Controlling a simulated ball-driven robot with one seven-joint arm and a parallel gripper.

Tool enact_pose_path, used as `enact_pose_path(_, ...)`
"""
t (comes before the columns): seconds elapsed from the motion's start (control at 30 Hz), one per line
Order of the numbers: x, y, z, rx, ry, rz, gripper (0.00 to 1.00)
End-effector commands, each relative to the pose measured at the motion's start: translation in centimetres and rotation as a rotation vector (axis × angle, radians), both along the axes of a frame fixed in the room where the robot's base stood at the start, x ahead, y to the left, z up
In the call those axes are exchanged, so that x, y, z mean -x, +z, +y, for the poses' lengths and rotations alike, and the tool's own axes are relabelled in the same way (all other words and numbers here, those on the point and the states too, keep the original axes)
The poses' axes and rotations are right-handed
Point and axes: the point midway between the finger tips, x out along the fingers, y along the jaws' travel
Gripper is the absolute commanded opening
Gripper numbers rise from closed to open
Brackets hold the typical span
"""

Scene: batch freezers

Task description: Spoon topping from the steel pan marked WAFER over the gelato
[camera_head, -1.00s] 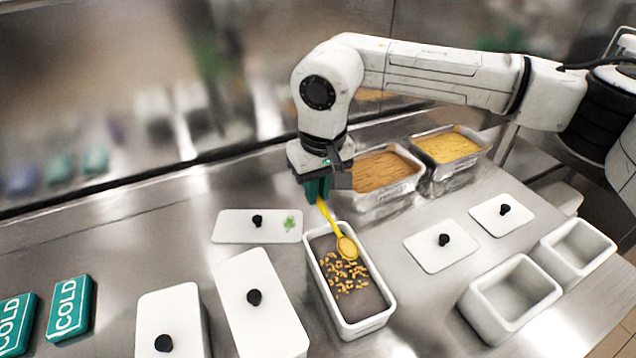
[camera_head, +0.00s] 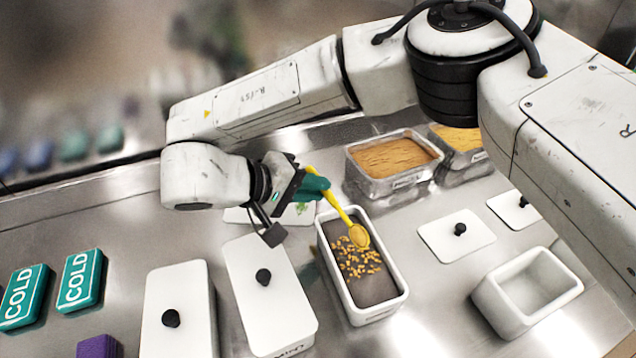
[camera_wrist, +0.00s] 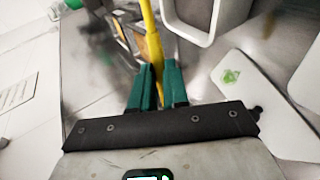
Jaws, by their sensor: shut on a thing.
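My gripper (camera_head: 312,188) is shut on the handle of a yellow spoon (camera_head: 333,202). The wrist view also shows its green fingers (camera_wrist: 159,80) around the yellow handle (camera_wrist: 151,38). The spoon's bowl is over the far half of a white tub (camera_head: 376,313) of dark grey gelato (camera_head: 378,290). I cannot tell whether the bowl holds anything or touches the gelato. Golden bits (camera_head: 358,262) lie scattered on the gelato's middle; its near end is bare. Behind stand a steel pan (camera_head: 400,184) of brown topping and a steel pan (camera_head: 468,162) of yellow topping. Their labels are unreadable.
Two white lidded tubs (camera_head: 268,310) (camera_head: 178,330) stand left of the gelato. A lid with a green mark (camera_head: 240,215) lies behind them. Two flat lids (camera_head: 440,240) (camera_head: 510,208) and an empty white tub (camera_head: 525,300) are right. Teal COLD packs (camera_head: 78,280) lie far left.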

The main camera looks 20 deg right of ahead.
Motion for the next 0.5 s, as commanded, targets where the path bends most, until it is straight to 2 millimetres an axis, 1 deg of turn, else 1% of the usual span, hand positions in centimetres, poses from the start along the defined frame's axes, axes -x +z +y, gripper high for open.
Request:
enact_pose_path(0.07, 0.0, -0.3, 0.3, 0.090, 0.004, -0.003, 0.00)
enact_pose_path(0.2, 0.0, -0.4, 0.4, 0.190, 0.003, -0.006, 0.00)
enact_pose_path(0.5, 0.0, -1.3, 0.5, 0.342, 0.001, -0.004, 0.00)
